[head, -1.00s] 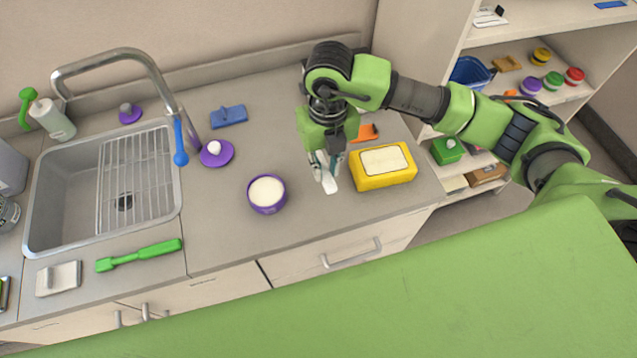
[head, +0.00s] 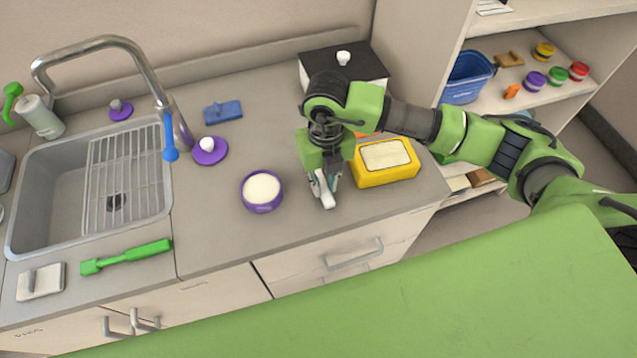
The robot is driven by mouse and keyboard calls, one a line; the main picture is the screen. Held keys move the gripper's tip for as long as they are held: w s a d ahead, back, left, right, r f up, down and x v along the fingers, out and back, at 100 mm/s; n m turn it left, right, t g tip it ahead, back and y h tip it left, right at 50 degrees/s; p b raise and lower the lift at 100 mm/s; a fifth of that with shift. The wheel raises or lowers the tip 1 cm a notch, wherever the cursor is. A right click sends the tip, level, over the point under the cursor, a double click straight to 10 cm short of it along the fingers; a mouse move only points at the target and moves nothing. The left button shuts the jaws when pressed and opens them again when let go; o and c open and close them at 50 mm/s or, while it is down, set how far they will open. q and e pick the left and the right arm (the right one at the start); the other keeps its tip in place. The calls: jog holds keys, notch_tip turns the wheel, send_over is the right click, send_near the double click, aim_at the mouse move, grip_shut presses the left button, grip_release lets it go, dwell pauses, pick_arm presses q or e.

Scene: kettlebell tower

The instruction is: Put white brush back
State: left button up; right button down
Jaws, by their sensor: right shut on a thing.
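My right gripper (head: 324,183) points down over the counter, between a purple bowl and a yellow box. It is shut on a narrow white thing (head: 327,200), which looks like the white brush. Most of that is hidden by the fingers, and I cannot tell whether it touches the counter. A similar blue one (head: 222,111) lies behind the bowl. My left gripper is not in view.
The purple bowl (head: 262,206) with white contents is left of the gripper; the yellow box (head: 384,175) is close on its right. A black box with a white knob (head: 344,58) stands behind. The sink (head: 40,210) is at left, a shelf (head: 560,105) at right.

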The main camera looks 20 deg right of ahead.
aim_at(324, 189)
jog(key=shift+f, duration=0.35)
jog(key=c, duration=1.7)
grip_release()
jog(key=c, duration=0.4)
notch_tip(324, 189, up, 9)
jog(key=p, duration=0.4)
jog(key=shift+p, duration=0.35)
